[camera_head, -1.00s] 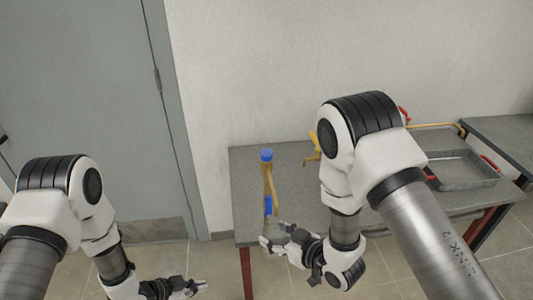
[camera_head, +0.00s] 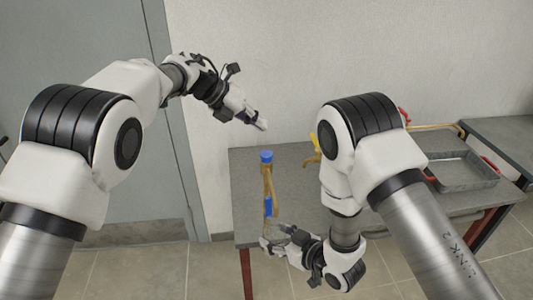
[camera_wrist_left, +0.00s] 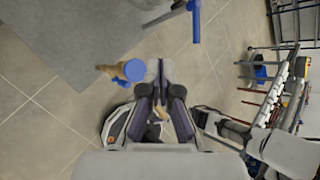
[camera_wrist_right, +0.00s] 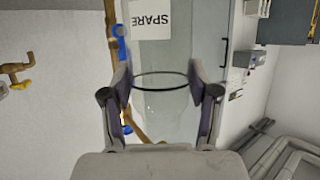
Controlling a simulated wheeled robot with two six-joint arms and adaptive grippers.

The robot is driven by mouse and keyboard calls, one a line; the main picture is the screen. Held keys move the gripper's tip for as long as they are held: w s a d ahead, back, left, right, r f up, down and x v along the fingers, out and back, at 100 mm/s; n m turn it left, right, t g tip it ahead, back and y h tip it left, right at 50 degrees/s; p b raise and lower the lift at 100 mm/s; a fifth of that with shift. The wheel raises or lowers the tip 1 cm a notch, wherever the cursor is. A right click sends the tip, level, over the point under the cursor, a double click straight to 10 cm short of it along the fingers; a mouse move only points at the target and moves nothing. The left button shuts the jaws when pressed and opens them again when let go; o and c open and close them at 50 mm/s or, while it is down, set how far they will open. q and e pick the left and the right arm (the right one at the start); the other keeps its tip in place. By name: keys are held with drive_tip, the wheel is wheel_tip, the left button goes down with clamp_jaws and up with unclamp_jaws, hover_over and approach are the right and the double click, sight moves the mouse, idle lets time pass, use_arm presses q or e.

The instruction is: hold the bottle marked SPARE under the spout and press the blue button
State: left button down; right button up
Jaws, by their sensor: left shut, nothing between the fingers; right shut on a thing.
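A brass post (camera_head: 268,180) with a round blue top (camera_head: 266,155) stands at the table's near left; the blue top also shows in the left wrist view (camera_wrist_left: 133,70). It looks like the button, and a blue part (camera_head: 268,206) sits lower on the post. My left gripper (camera_head: 262,124) is shut and empty, above and behind the blue top, apart from it. My right gripper (camera_head: 266,245) is low by the table's front edge, near the post's foot. In the right wrist view it is shut on a clear bottle (camera_wrist_right: 160,105) with a SPARE label (camera_wrist_right: 150,19). The spout's outlet is unclear.
A yellow-brass tap (camera_head: 315,149) stands further right, partly behind my right arm. A grey tray (camera_head: 462,170) with red handles lies on the right of the grey table (camera_head: 245,190). The wall is close behind the table.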

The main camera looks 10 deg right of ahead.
sight(264, 154)
use_arm(q)
drive_tip(key=r, duration=0.1)
drive_tip(key=d+r, duration=0.1)
drive_tip(key=r, duration=0.1)
drive_tip(key=shift+s+d+r+m+t, duration=0.15)
drive_tip(key=shift+s+r+m+t, duration=0.1)
drive_tip(key=shift+s+m+t, duration=0.05)
drive_tip(key=shift+f, duration=0.15)
drive_tip(key=shift+f, duration=4.3)
drive_tip(key=shift+f, duration=0.4)
drive_tip(key=shift+f, duration=0.45)
idle(2.1)
